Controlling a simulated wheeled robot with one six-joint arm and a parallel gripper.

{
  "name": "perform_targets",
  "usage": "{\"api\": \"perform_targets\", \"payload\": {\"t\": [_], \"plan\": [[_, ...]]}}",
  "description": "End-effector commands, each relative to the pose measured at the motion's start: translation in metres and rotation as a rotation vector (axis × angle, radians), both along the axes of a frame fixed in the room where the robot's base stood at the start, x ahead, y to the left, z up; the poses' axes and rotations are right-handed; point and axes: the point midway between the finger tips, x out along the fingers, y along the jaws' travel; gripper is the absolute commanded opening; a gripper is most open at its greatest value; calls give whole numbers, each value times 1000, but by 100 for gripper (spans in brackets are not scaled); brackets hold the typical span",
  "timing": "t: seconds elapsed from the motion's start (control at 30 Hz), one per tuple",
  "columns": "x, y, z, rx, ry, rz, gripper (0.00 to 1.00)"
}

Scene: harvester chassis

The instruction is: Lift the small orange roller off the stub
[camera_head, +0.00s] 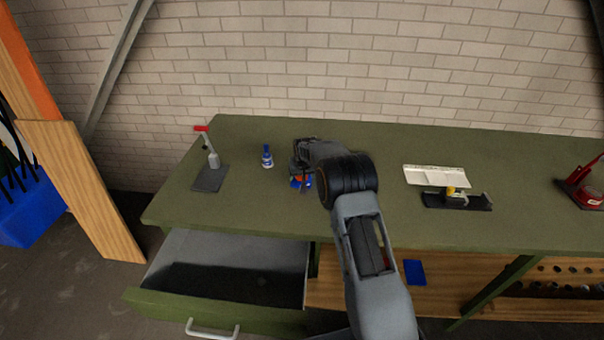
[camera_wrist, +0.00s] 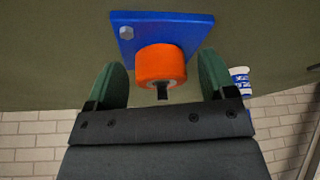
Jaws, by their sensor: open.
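The small orange roller (camera_wrist: 161,65) sits on a dark stub on a blue plate (camera_wrist: 126,44) with a grey hex bolt, in the wrist view. In the head view the blue plate (camera_head: 295,184) and a bit of the orange roller (camera_head: 306,180) show on the green bench, partly hidden by my arm. My gripper (camera_wrist: 162,88) is open. Its two green fingers stand on either side of the roller, with a visible gap on each side. The dark stub end sticks out of the roller toward my palm.
A blue and white bottle (camera_head: 267,157) stands left of the plate; it also shows in the wrist view (camera_wrist: 241,80). A red-handled tool on a dark base (camera_head: 209,178) is further left. A white tray (camera_head: 436,176) and black fixture (camera_head: 458,201) lie right. An open drawer (camera_head: 228,275) is below the bench.

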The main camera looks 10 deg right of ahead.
Motion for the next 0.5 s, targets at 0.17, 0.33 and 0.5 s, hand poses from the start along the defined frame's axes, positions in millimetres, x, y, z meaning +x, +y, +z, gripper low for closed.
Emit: {"api": "perform_targets", "payload": {"t": [0.17,0.33,0.5], "plan": [[1,0,-3,0,-1,0,77],[1,0,-3,0,-1,0,77],[1,0,-3,0,-1,0,65]]}}
